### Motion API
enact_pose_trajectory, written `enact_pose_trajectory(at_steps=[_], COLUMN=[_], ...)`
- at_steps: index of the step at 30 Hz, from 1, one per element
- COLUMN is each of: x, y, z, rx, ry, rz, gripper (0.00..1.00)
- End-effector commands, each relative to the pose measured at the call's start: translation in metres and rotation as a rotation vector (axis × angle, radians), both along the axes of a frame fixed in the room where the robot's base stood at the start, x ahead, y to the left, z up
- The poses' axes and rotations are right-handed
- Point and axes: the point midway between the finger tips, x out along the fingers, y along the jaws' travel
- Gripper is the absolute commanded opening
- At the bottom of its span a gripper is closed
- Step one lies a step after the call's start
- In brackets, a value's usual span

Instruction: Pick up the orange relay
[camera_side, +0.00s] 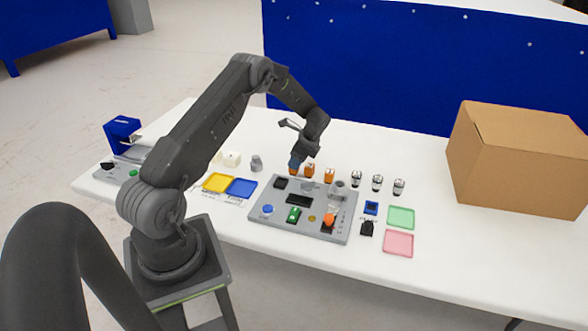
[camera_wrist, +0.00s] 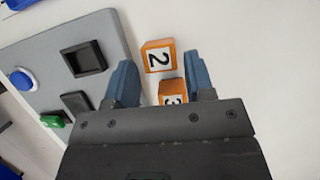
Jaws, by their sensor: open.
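Three orange relays stand in a row behind the grey panel in the side view: a left one (camera_side: 293,170), a middle one (camera_side: 310,171) and a right one (camera_side: 329,175). My gripper (camera_side: 297,160) is over the left end of this row, pointing down. In the wrist view my gripper (camera_wrist: 160,70) is open, with blue fingers apart. The relay marked 2 (camera_wrist: 158,56) shows between the fingertips. The relay marked 3 (camera_wrist: 170,91) shows closer to the gripper body, which partly hides it. I cannot tell whether a finger touches either relay.
The grey panel (camera_side: 257,211) has a blue button (camera_side: 267,209), a green switch (camera_side: 293,215) and an orange part (camera_side: 328,220). Black-and-white cylinders (camera_side: 377,183) stand to the right. A cardboard box (camera_side: 520,160) stands far right.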

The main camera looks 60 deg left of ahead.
Motion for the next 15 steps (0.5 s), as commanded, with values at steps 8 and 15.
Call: enact_pose_trajectory(at_steps=[8, 15], x=[-0.008, -0.008], y=[0.009, 0.01], z=[-0.032, -0.032], rx=[-0.002, -0.002], ry=[-0.003, -0.003], rz=[0.0, 0.0], gripper=[0.49, 0.44])
